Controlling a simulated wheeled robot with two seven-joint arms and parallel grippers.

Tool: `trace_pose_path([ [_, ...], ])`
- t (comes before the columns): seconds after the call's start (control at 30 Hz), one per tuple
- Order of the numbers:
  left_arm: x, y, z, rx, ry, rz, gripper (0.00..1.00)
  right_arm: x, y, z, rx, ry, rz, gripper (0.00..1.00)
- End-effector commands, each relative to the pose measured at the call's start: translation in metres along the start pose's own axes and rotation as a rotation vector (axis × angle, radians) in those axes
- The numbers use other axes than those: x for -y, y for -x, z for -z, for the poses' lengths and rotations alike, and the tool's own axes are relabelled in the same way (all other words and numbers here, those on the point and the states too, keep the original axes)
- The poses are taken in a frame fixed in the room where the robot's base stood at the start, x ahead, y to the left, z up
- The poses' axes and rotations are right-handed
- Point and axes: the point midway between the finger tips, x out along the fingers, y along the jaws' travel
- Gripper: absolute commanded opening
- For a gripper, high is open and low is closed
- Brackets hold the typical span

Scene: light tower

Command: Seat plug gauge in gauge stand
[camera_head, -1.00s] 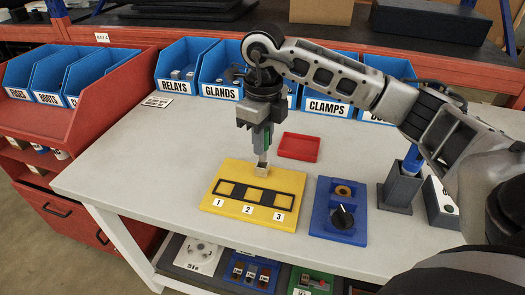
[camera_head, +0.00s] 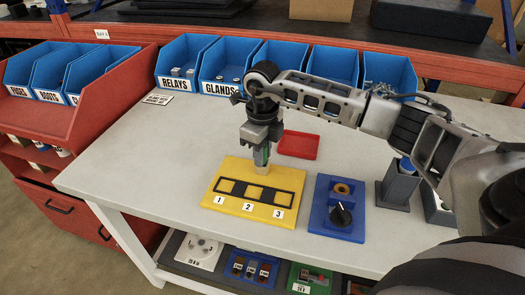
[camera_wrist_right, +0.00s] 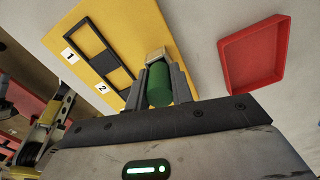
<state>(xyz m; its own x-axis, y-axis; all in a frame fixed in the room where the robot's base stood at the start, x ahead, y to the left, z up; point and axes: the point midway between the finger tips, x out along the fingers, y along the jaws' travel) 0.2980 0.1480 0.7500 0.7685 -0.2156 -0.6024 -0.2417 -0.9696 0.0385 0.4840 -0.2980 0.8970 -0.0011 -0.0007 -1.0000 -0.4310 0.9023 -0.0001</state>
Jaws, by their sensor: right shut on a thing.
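The plug gauge has a green cylindrical handle, clear in the right wrist view (camera_wrist_right: 160,85). My right gripper (camera_head: 262,154) is shut on this handle and points down at the rear right of the yellow board (camera_head: 230,203). My left gripper is not in view.
The yellow board has a black frame with squares labelled 1, 2 and 3. A red tray (camera_head: 297,145) lies behind it. A blue box with a knob (camera_head: 338,210) and a grey holder (camera_head: 400,188) stand right. Blue bins (camera_head: 225,75) line the back. The table's left is clear.

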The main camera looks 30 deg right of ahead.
Motion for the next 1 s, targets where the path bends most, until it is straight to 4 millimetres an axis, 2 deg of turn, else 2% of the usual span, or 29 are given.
trace_pose_path([
  [0.03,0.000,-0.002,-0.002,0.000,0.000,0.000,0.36,0.000,-0.003,0.000,0.000,0.000,0.000,0.00],
  [0.07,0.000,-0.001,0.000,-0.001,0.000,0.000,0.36,0.000,-0.002,0.000,0.000,0.000,0.000,0.31],
  [0.1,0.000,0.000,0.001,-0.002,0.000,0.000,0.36,0.000,-0.001,0.000,0.000,0.000,0.000,0.42],
  [0.13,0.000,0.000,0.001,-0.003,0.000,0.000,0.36,0.000,-0.001,0.000,0.000,0.000,0.000,0.44],
  [0.37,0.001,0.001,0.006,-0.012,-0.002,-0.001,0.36,0.000,-0.001,0.000,0.000,-0.001,0.000,0.44],
  [0.53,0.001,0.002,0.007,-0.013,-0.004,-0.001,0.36,0.000,0.009,-0.001,0.004,-0.001,0.001,0.44],
  [1.0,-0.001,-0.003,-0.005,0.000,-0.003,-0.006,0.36,0.000,0.101,-0.001,0.005,0.000,0.001,0.44],
])
